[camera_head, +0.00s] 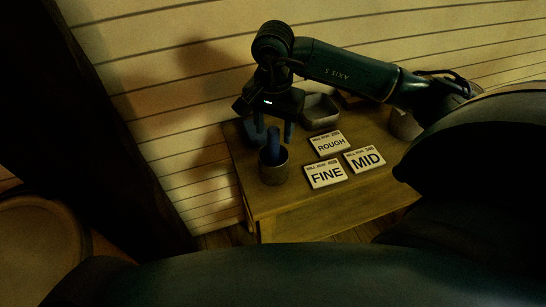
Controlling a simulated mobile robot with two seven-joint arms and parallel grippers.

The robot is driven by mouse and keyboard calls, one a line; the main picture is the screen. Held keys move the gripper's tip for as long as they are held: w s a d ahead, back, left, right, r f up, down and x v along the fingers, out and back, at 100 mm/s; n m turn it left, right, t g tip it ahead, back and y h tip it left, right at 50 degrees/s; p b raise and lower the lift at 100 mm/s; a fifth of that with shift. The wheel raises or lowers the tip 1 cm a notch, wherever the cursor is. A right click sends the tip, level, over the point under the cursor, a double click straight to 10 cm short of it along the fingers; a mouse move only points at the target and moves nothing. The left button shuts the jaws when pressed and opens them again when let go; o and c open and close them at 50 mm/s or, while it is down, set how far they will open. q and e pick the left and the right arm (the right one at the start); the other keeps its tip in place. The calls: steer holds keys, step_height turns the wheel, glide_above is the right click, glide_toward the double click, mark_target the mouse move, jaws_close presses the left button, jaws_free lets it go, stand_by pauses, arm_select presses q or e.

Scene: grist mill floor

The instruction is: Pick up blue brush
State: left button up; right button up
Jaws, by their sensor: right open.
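The blue brush (273,138) stands upright in a round, dull metal cup (274,172) at the left front corner of a small wooden table (300,207). Only its upper part shows above the cup rim. My right gripper (273,128) hangs from above over the back left of the table, pointing down. Its fingers are apart, one on each side of the brush in the picture. I cannot tell how far behind or above the brush they are, and no contact shows. My left gripper is not in the picture.
Cards reading ROUGH (328,144), FINE (325,174) and MID (364,160) lie on the table right of the cup. A metal tray (320,112) stands behind them. A pale cup (404,125) is at the right, partly behind my arm. A plank wall (180,120) stands behind.

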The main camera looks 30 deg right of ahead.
mark_target(274, 142)
steer(key=shift+w+d+f+p, duration=0.1)
steer(key=shift+f+p, duration=0.15)
steer(key=shift+f, duration=1.1)
steer(key=shift+w+d+f+p, duration=0.1)
steer(key=shift+f+p, duration=0.15)
steer(key=shift+f, duration=1.1)
steer(key=shift+c, duration=0.3)
jaws_close()
